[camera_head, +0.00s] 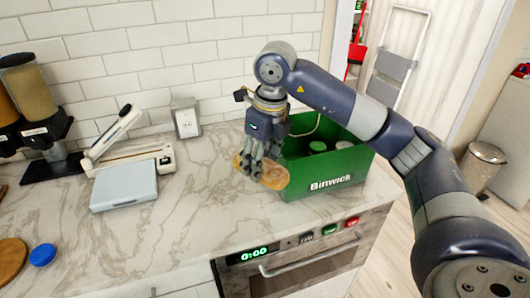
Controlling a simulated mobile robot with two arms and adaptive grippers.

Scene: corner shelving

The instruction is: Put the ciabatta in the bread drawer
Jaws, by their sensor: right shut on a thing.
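The ciabatta (275,178) is a flat, golden-brown loaf, tilted, over the marble counter at the left front of a green box. My right gripper (253,167) reaches down from above and is shut on the ciabatta; its fingers hide the middle of the loaf. I cannot tell whether the loaf touches the counter or the box. No bread drawer can be made out. My left gripper is not in view.
The green "Bunwick" box (330,185) holds jars. A scale (124,186), a white-armed device (112,140), dispensers (30,105) and a blue lid (42,255) stand to the left. An oven (300,270) sits below the counter (165,235), whose middle is clear.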

